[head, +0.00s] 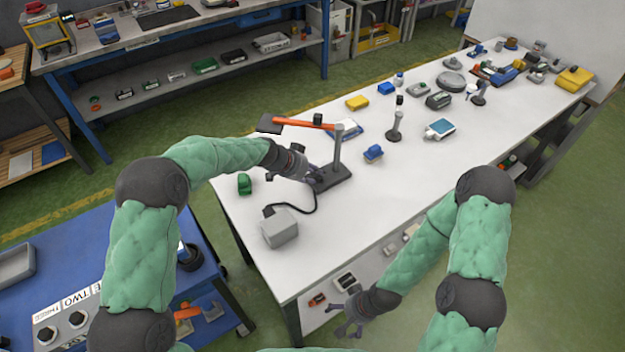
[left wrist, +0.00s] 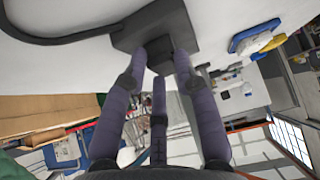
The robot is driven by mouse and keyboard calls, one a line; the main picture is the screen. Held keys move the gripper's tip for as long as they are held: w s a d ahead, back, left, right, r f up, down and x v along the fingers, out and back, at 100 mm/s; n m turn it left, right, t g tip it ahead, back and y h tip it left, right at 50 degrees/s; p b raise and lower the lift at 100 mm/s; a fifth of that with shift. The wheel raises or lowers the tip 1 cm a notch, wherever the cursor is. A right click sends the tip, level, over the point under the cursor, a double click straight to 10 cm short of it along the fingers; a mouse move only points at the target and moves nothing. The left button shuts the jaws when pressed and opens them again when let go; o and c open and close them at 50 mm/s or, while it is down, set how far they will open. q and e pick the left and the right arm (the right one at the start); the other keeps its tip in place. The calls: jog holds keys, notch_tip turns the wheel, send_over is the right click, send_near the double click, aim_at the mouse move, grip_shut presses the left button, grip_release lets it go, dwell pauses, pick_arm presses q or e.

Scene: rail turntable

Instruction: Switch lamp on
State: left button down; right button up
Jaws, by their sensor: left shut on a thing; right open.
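The lamp has a dark base (head: 334,180), a grey post (head: 338,152), an orange arm (head: 305,123) and a dark head (head: 270,124) pointing left. It stands on the white table (head: 270,190). My left gripper (head: 313,177) is at the left side of the base, low over the table. In the left wrist view its fingers (left wrist: 160,62) close around a small dark block (left wrist: 160,50) on the base (left wrist: 155,25), apparently the lamp switch. Whether the lamp is lit cannot be told. My right gripper (head: 350,312) is open and empty, in front of the table's edge.
A cable runs from the base to a grey box (head: 280,228) at the table's near left corner. A green block (head: 244,184) lies left of my gripper. A blue part (head: 373,153) and a small stand (head: 395,125) are right of the lamp. The right front tabletop is clear.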

pick_arm(q)
jog(key=shift+s+a+f+b, duration=0.1)
jog(key=shift+a+f+b, duration=0.25)
jog(key=shift+b, duration=0.3)
jog(key=shift+d, duration=0.1)
jog(key=c, duration=1.2)
grip_release()
jog(key=shift+o, duration=0.8)
jog(key=shift+r, duration=0.2)
jog(key=v, duration=1.1)
jog(key=shift+s+a+r, duration=0.15)
jog(key=shift+a, duration=0.2)
